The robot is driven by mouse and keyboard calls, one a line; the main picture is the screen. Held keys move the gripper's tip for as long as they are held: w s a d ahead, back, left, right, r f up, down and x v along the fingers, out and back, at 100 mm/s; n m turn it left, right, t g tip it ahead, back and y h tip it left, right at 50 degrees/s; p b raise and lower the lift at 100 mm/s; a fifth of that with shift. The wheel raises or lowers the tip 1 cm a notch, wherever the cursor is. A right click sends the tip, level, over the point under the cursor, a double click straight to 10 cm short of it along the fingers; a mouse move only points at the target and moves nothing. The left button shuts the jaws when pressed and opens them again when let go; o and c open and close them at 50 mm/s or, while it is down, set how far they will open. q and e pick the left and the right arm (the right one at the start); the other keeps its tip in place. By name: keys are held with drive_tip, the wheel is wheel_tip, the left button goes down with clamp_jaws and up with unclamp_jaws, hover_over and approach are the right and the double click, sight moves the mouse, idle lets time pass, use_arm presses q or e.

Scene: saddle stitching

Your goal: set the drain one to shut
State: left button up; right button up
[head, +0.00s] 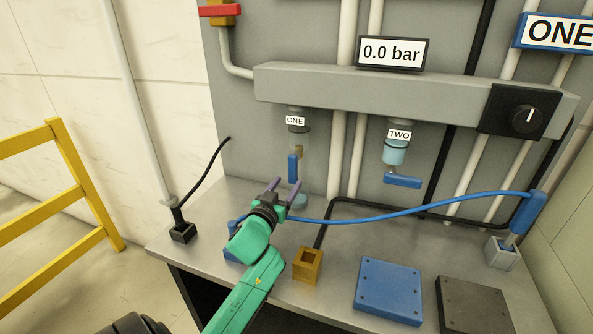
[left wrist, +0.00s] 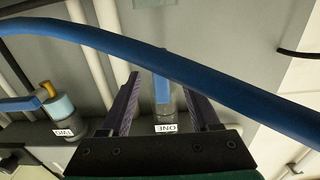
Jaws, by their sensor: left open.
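Drain one, labelled ONE (head: 295,120), hangs under the grey manifold bar. Its blue lever (head: 293,168) points straight down. My left gripper (head: 284,187) is open just below and in front of this lever, its two purple fingers apart. In the left wrist view, the lever (left wrist: 162,88) shows in the gap between the fingers (left wrist: 160,92). Contact cannot be told. Drain two, labelled TWO (head: 399,134), has its blue lever (head: 402,181) lying level. My right gripper is not in view.
A blue hose (head: 400,212) runs across the bench to the right and crosses the left wrist view (left wrist: 110,42). The gauge (head: 393,52) reads 0.0 bar. A black knob (head: 526,119) is on the bar. A brass block (head: 308,266) and blue plate (head: 389,290) sit on the bench.

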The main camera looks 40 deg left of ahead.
sight(296, 172)
use_arm(q)
drive_tip(key=x, duration=0.8)
drive_tip(key=shift+w+f, duration=0.1)
drive_tip(key=shift+w, duration=0.1)
drive_tip(key=shift+c, duration=0.6)
clamp_jaws()
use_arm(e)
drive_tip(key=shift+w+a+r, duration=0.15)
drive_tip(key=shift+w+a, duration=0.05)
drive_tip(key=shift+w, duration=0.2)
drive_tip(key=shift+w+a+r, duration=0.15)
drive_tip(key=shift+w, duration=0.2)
use_arm(q)
drive_tip(key=shift+f, duration=0.1)
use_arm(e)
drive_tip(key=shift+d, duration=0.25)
